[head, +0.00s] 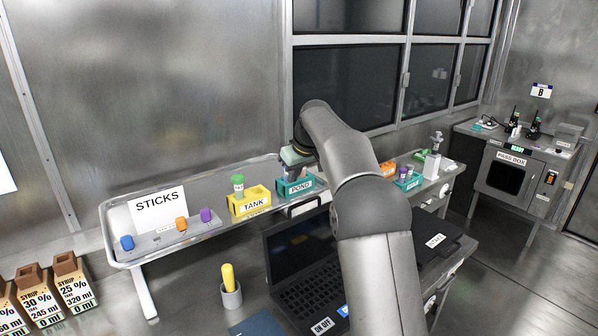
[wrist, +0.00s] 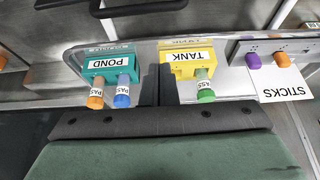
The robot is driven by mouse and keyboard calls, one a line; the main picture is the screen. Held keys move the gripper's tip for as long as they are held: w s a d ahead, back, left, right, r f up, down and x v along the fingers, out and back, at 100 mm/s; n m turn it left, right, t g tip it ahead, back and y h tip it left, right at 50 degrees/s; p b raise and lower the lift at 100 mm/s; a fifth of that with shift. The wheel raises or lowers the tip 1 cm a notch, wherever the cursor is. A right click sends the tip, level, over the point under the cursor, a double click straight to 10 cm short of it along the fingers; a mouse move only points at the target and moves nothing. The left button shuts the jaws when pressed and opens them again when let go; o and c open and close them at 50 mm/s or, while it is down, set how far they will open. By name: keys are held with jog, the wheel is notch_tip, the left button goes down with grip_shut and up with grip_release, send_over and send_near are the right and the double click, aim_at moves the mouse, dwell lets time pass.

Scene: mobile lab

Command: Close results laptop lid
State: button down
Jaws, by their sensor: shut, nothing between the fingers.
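The results laptop (head: 312,300) stands open on the table in the head view. Its dark screen lid (head: 298,243) is raised at the back, with the keyboard facing up. My arm covers the right part of the laptop. My gripper (head: 297,178) is partly hidden by my arm in the head view, beyond the lid and close to the teal POND box. In the wrist view my gripper (wrist: 160,80) has its dark fingers together and empty, pointing between the POND box and the TANK box. I cannot make out the laptop in the wrist view.
The POND box (head: 299,187) and yellow TANK box (head: 250,203) hold capped tubes on the shelf. A STICKS sign (head: 158,208) stands left. A grey cup (head: 231,296) with a yellow item is left of the laptop.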

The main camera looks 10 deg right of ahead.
notch_tip(320, 180, down, 6)
jog(key=s+p, duration=0.1)
jog(key=p, duration=0.1)
jog(key=shift+d+f, duration=0.15)
jog(key=shift+d, duration=0.25)
jog(key=shift+s+f, duration=0.1)
